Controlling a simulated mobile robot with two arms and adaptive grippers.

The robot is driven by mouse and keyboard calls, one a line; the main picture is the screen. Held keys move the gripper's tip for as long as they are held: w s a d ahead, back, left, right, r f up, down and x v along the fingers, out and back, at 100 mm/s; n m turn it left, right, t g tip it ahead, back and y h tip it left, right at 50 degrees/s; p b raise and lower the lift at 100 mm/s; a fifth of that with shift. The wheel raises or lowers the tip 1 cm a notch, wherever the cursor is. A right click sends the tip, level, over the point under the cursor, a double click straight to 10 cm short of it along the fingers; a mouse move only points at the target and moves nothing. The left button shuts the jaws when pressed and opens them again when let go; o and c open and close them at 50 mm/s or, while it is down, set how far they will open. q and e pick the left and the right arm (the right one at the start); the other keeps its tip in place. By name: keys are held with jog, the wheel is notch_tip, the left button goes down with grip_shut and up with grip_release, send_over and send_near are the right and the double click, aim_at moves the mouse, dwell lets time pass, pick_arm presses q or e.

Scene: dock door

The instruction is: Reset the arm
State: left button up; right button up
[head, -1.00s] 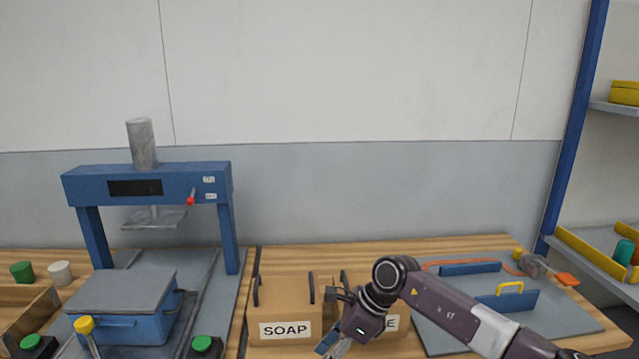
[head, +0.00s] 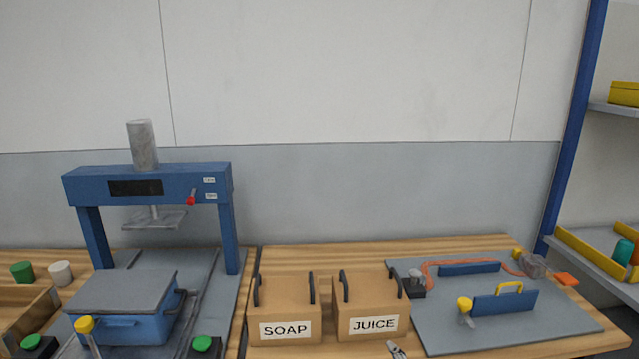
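The task names only my arm. A small grey piece (head: 397,350) shows at the bottom edge below the JUICE box; it may be the tip of my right gripper, but too little shows to tell its state. The rest of the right arm is out of view. My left gripper is not in view. The SOAP box (head: 284,312) and the JUICE box (head: 372,308) stand side by side on the wooden bench (head: 340,256), both with dark upright handles.
A blue press (head: 146,188) stands at left over a blue lidded box (head: 125,300). Green buttons (head: 202,343) sit near the front. At right, a grey mat (head: 560,318) holds a blue block with yellow handle (head: 505,300), a yellow-topped clamp (head: 465,307) and an orange hose (head: 428,272).

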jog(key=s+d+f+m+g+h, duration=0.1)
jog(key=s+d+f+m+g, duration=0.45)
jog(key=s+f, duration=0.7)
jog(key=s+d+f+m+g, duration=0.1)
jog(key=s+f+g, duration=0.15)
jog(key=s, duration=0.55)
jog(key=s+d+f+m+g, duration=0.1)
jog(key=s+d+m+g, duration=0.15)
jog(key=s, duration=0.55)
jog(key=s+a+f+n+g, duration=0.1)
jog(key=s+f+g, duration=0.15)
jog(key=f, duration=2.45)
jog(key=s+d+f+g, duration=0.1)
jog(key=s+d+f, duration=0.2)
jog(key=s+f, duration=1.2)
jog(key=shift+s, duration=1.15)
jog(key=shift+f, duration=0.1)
